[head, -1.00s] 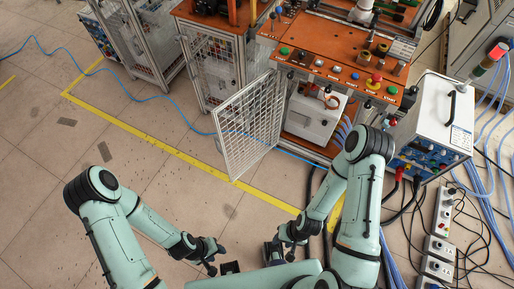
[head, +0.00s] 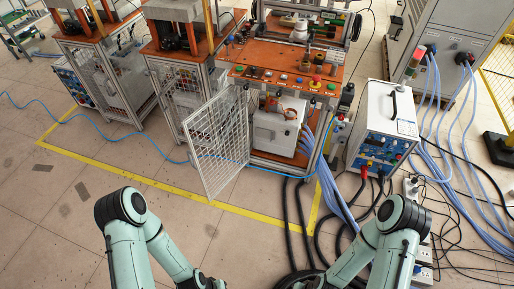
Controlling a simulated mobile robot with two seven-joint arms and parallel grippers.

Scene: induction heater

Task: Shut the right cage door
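The right cage door (head: 217,145) is a white wire-mesh panel on the front of the orange-topped workbench (head: 275,75). It stands open, swung out toward me, with its right edge by the bench's left front post. The opening shows a white box (head: 275,132) inside. My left gripper (head: 203,284) is at the bottom edge, mostly cut off, well below the door and apart from it. My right gripper (head: 300,281) is also at the bottom edge, dark and partly cut off, right of the left one. Neither touches the door. Their fingers cannot be made out.
Neighbouring stations have mesh panels, one in the middle (head: 178,88) and one at left (head: 92,72). A white power unit (head: 385,125) stands right of the bench, with cables across the floor.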

